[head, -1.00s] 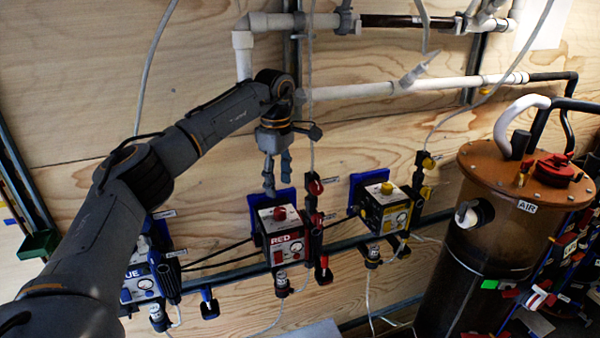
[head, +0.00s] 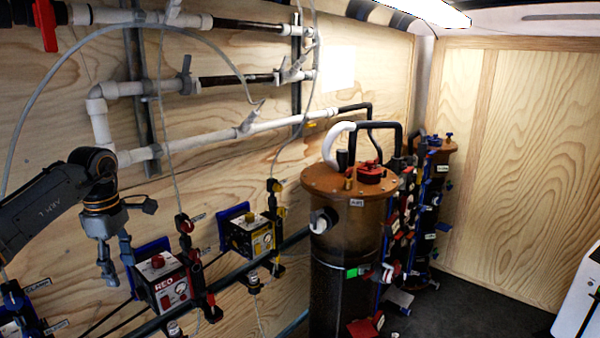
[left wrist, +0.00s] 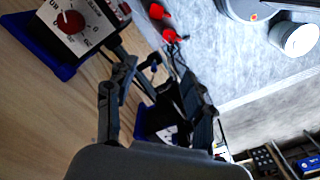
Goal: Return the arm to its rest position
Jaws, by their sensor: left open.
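My left arm comes in from the left edge of the head view. Its gripper (head: 116,262) points down and hangs in front of the plywood wall, just above and left of the box marked RED (head: 166,284). The fingers are open and nothing is between them. In the left wrist view, the gripper's two fingers (left wrist: 158,112) stand apart, with dark equipment beyond them. A box with a red knob (left wrist: 70,22) is at the upper left there. My right gripper shows in no view.
A brown-topped tank (head: 344,225) stands at centre right with hoses above. White pipes (head: 240,134) run along the wall. A dark rail passes below the boxes. Dark floor (head: 470,308) is open at the lower right.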

